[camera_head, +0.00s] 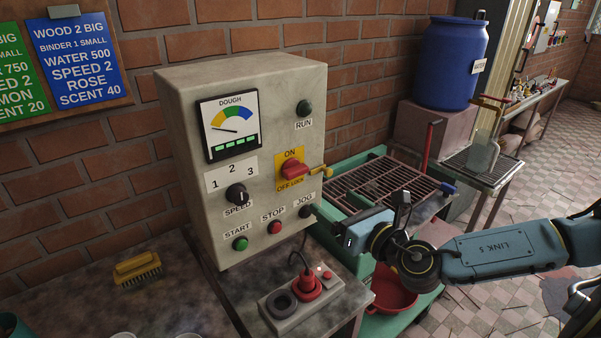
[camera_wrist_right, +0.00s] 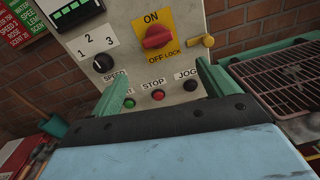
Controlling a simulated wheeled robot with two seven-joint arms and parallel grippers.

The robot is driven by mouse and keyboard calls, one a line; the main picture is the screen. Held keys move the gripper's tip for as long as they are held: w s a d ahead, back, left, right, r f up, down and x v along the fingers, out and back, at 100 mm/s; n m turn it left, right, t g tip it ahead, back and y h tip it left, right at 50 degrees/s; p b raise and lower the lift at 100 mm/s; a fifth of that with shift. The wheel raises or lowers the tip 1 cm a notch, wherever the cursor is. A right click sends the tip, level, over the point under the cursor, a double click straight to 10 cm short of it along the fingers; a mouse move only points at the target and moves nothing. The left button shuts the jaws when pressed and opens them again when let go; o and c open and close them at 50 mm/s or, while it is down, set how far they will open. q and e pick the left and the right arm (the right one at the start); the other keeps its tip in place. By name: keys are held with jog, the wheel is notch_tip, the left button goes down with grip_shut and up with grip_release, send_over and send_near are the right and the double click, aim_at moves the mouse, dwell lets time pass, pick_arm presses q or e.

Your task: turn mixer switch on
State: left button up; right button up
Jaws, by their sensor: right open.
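The grey mixer control box (camera_head: 180,130) stands on the bench by the brick wall. Its red rotary switch (camera_head: 294,170) sits on a yellow plate marked ON above and OFF-LOCK below; its handle looks roughly sideways. The switch also shows in the right wrist view (camera_wrist_right: 157,37). A yellow peg (camera_head: 319,170) sticks out to the right of the plate. My right gripper (camera_head: 318,212) is at the box's lower right, below the switch and partly hard to make out. In the wrist view its green fingers (camera_wrist_right: 160,76) are spread and empty, pointing at the panel. My left gripper is not in view.
A socket block with red plug (camera_head: 307,285) stands in front. A green-framed grille (camera_head: 375,185) and blue barrel (camera_head: 450,60) are right.

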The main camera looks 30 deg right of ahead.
aim_at(299, 173)
jog(key=shift+n, duration=0.8)
jog(key=w, duration=0.4)
jog(key=w+p, duration=0.1)
jog(key=w, duration=0.3)
jog(key=w+r+p, duration=0.1)
jog(key=w, duration=0.4)
jog(key=shift+w+a, duration=0.1)
jog(key=shift+a, duration=0.3)
jog(key=c, duration=1)
